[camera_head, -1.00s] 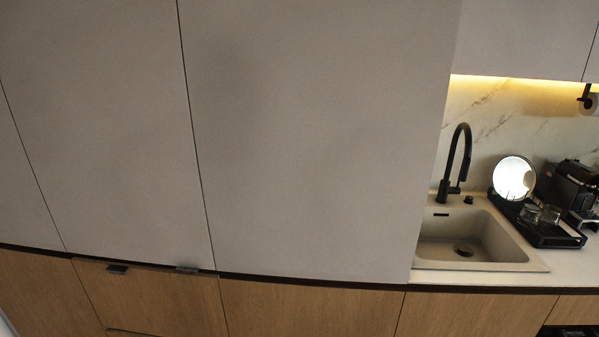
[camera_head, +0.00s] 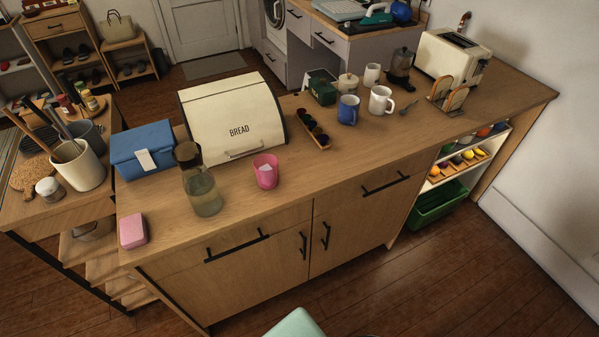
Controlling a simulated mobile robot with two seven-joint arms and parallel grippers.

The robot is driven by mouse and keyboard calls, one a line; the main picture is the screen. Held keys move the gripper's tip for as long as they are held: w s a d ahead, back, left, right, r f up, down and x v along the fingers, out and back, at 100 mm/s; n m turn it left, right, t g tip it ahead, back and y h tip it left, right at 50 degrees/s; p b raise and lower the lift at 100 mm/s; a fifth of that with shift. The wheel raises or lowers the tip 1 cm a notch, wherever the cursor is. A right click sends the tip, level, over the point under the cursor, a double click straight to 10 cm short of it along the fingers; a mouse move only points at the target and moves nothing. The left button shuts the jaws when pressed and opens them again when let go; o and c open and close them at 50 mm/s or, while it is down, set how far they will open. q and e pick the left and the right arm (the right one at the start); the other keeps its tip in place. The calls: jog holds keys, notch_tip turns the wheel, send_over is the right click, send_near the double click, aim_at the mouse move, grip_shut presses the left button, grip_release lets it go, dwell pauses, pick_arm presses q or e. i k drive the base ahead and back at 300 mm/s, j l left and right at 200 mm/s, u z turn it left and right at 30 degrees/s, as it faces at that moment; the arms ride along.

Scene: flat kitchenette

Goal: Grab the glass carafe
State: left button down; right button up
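The glass carafe (camera_head: 203,192) stands upright on the wooden counter (camera_head: 330,165), near its front edge on the left half. It is clear greenish glass with a dark collar or lid at the top, and it seems to hold some liquid. A blue box (camera_head: 140,150) is to its left, a cream bread bin (camera_head: 232,118) is behind it to the right, and a pink cup (camera_head: 265,171) is to its right. Neither of my grippers is in view.
A pink block (camera_head: 132,231) lies at the counter's front left corner. Mugs (camera_head: 381,100), a toaster (camera_head: 455,52) and a dark press pot (camera_head: 401,66) stand further right. Wooden floor (camera_head: 440,270) lies before the cabinet.

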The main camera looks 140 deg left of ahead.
aim_at(201, 188)
jog(key=u, duration=5)
